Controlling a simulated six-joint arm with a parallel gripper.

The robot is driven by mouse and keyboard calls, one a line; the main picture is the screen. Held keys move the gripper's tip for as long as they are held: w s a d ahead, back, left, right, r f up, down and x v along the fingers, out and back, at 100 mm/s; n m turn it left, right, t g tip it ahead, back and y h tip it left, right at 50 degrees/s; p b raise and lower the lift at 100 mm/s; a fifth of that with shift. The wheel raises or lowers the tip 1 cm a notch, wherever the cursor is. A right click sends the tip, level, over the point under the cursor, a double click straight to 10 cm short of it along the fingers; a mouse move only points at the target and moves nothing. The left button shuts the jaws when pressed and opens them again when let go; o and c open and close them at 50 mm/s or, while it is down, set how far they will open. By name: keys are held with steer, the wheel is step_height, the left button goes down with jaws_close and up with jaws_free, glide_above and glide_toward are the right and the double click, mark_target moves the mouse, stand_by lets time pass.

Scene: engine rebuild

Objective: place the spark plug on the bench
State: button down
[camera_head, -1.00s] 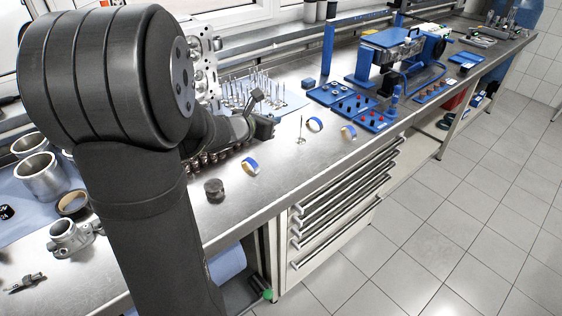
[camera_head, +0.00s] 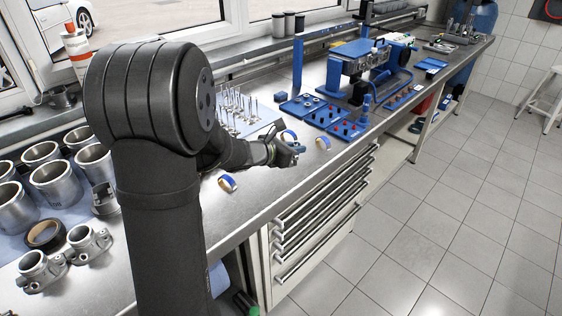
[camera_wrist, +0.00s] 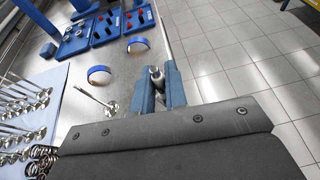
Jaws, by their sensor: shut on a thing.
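My gripper (camera_head: 290,152) reaches over the front part of the metal bench (camera_head: 258,190), near its front edge. In the wrist view its two blue-grey jaws (camera_wrist: 161,88) are shut on the spark plug (camera_wrist: 157,75), a small pale grey piece with a narrow tip pointing away from the wrist. The spark plug's lower part is hidden between the jaws, and I cannot make it out in the head view. Bare bench surface (camera_wrist: 122,68) shows to the left of the jaws. I cannot tell the exact height of the plug above the bench.
Blue-and-tan rings (camera_wrist: 99,75) (camera_wrist: 138,44) and a single valve (camera_wrist: 106,103) are left of the jaws. Valves and springs lie on a blue cloth (camera_wrist: 62,105). Blue trays (camera_head: 325,115) stand farther along the bench. Cylinder sleeves (camera_head: 55,180) crowd the left. Right of the edge is floor.

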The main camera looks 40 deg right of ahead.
steer(key=shift+w+a+f, duration=0.1)
steer(key=shift+w+f, duration=0.6)
steer(key=shift+f, duration=0.4)
steer(key=shift+w+f, duration=0.7)
steer(key=shift+f, duration=0.35)
steer(key=shift+w+a+f, duration=0.1)
steer(key=shift+w+f, duration=0.6)
steer(key=shift+f, duration=0.4)
steer(key=shift+f, duration=0.15)
steer(key=c, duration=1.5)
jaws_free()
steer(key=shift+o, duration=0.2)
steer(key=shift+r, duration=0.2)
steer(key=v, duration=1.2)
steer(key=shift+d, duration=0.15)
